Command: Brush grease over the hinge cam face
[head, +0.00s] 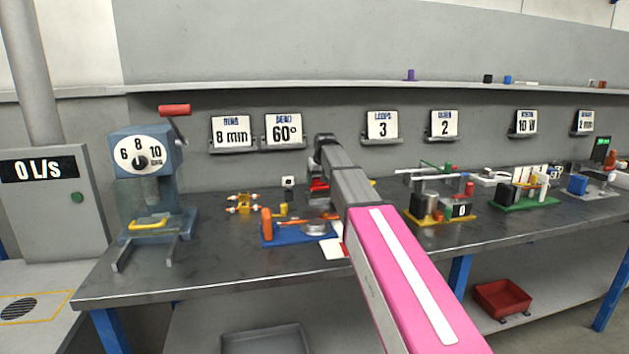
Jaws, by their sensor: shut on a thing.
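My arm's end (318,172) hangs down over the middle of the bench, and my gripper (317,196) shows small and dark at its lower end. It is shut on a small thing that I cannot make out. A red part (318,186) shows at the gripper. Just below is a blue base plate (283,238) with an upright orange part (266,222) and a round silver piece (315,228). I cannot tell whether the silver piece is the hinge cam face. A brush and grease are not clearly visible. My pink arm link hides the bench to the right.
A blue press (145,180) with a red handle stands at the left end of the bench (165,280). Yellow-based (445,220) and green-based (525,202) fixtures stand to the right. Signs line the wall behind.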

